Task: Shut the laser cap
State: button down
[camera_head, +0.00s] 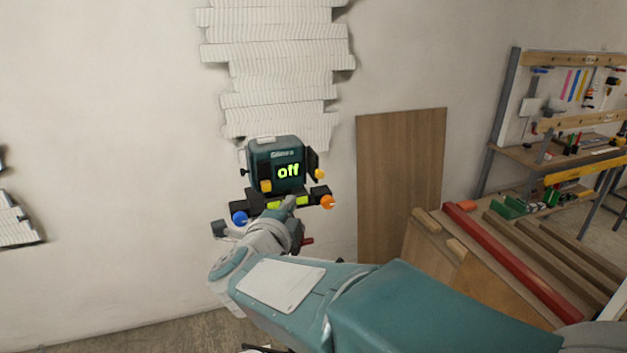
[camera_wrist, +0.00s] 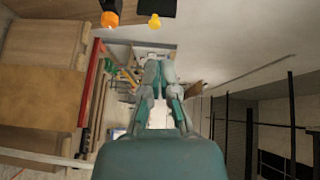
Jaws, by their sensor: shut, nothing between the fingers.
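The laser (camera_head: 276,150) is a dark teal box on the wall with a green "off" on its front. A dark flap (camera_head: 313,160), possibly the cap, stands out at its right side, with a yellow knob (camera_head: 320,174) at its lower end. A dark piece with a yellow knob (camera_wrist: 155,21) also shows at the top of the wrist view. My gripper (camera_head: 290,202) is just below the box, in front of the level's green vial; I cannot tell if it touches. In the wrist view my gripper (camera_wrist: 160,68) is shut and empty, apart from the knobs.
The dark bar below the box has a blue knob (camera_head: 239,218) and an orange knob (camera_head: 327,202). A wooden board (camera_head: 400,180) leans on the wall to the right. Timber with a red beam (camera_head: 510,260) and a tool bench (camera_head: 560,150) stand farther right. The left wall is mostly clear.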

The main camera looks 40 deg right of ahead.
aim_at(314, 166)
jog(key=w+d+f+m+g+h, duration=0.1)
jog(key=w+d+m+g+h, duration=0.1)
jog(key=w+d, duration=0.4)
jog(key=shift+w+d+f+m, duration=0.3)
jog(key=shift+w+d+m, duration=0.15)
jog(key=shift+d, duration=2.4)
